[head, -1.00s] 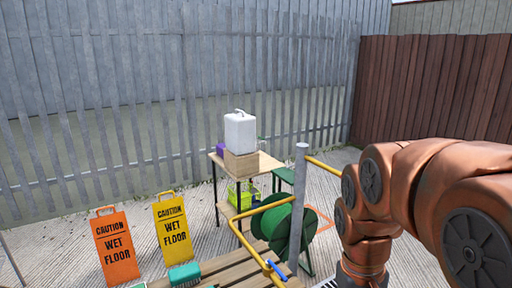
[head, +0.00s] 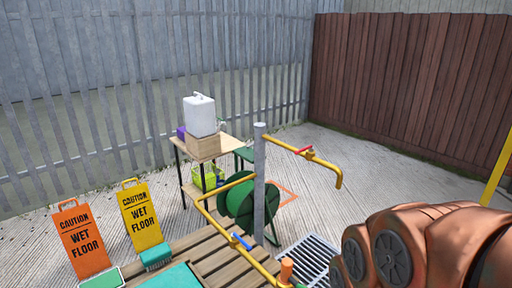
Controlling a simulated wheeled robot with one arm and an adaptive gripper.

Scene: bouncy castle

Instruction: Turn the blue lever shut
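The blue lever (head: 240,241) sits on the lower yellow pipe (head: 216,219), which runs down in front of the grey post (head: 260,180). A red lever (head: 304,150) sits on another yellow pipe (head: 326,165) to the right of the post. My orange-brown arm fills the lower right of the head view. My gripper is not in view, so its fingers and hold cannot be seen.
A wooden slatted table (head: 205,256) lies below the blue lever, with a green brush (head: 156,257) on it. A green hose reel (head: 238,203) stands behind the post. Orange (head: 82,240) and yellow (head: 142,216) wet floor signs stand at left. A drain grate (head: 308,258) lies right of the post.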

